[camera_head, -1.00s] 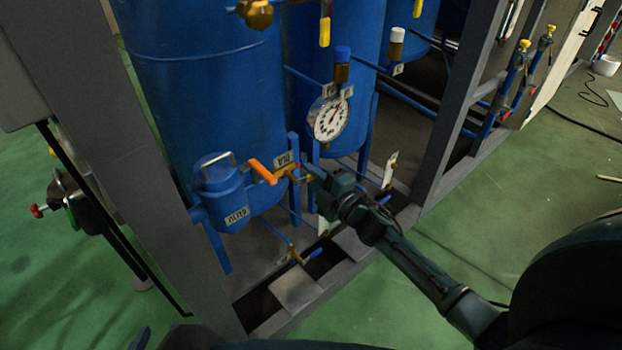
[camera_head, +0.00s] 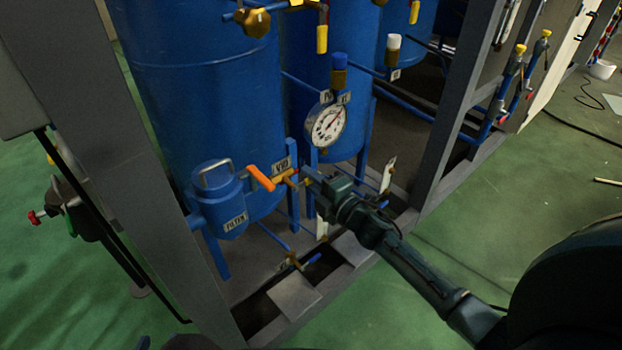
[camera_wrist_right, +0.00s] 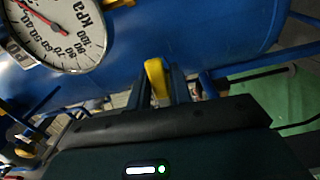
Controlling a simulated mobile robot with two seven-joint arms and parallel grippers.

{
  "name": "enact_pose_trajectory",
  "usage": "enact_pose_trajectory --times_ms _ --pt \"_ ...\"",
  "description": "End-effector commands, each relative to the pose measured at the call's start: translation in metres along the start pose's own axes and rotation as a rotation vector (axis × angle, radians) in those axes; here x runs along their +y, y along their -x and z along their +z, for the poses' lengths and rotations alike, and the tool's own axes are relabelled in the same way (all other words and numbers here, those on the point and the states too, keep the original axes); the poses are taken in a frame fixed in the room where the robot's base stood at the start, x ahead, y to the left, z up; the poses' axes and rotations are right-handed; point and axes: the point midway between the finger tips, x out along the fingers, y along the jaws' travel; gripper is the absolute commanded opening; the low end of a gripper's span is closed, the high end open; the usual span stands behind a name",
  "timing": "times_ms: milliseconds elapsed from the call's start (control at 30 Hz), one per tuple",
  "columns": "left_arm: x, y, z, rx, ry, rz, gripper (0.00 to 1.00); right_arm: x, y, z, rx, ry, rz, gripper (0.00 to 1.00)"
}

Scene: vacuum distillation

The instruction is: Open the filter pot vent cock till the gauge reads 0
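The blue filter pot (camera_head: 226,223) with its FILTER label stands at the foot of a large blue tank. Beside it is a brass cock with an orange handle (camera_head: 260,177) and a V10-like tag (camera_head: 282,165). The round white gauge (camera_head: 327,125) is above it; its needle points up and right in the head view, its exact reading unclear. The gauge is cut off in the wrist view (camera_wrist_right: 55,30). My right gripper (camera_head: 308,175) is just right of the brass cock. In the wrist view a yellow piece (camera_wrist_right: 156,78) lies between its fingers; contact is unclear. My left gripper is not clearly seen.
A grey frame post (camera_head: 105,130) stands left of the tanks. A lower cock with a blue handle (camera_head: 312,259) and a white tag (camera_head: 388,175) are close to my right arm. Green floor (camera_head: 480,220) lies open at right.

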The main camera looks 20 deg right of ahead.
Motion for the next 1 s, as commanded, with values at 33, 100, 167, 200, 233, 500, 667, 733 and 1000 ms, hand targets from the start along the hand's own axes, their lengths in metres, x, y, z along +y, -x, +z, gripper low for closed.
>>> enact_pose_trajectory --times_ms 33,100,167,200,233,500,667,733,1000 --pt "0.000 0.000 0.000 0.000 0.000 0.000 0.36 0.000 0.000 0.000 0.000 0.000 0.000 0.25" --pt "0.000 0.000 -0.001 0.001 0.000 0.000 0.36 0.000 0.000 0.000 0.000 -0.001 0.000 0.31" --pt "0.000 0.000 -0.001 0.002 0.000 0.000 0.36 0.000 0.000 0.000 0.000 -0.001 0.000 0.36" --pt "0.000 0.001 -0.001 0.003 0.000 0.000 0.36 0.000 0.000 0.000 0.000 -0.001 0.000 0.38" --pt "0.000 0.001 -0.002 0.003 0.000 0.000 0.36 0.000 0.000 0.000 0.000 -0.001 0.000 0.38" --pt "0.000 0.001 -0.003 0.004 0.000 0.000 0.36 0.000 0.004 0.000 0.000 -0.002 0.000 0.38" --pt "0.001 0.002 -0.004 0.000 0.002 0.001 0.36 0.000 0.026 0.000 -0.001 -0.002 -0.002 0.38" --pt "0.001 0.001 -0.002 -0.006 0.003 0.001 0.36 -0.001 0.041 0.000 -0.001 -0.003 -0.003 0.38" --pt "0.001 -0.001 0.003 -0.023 0.006 0.003 0.36 -0.001 0.100 0.000 -0.001 -0.002 -0.003 0.38"
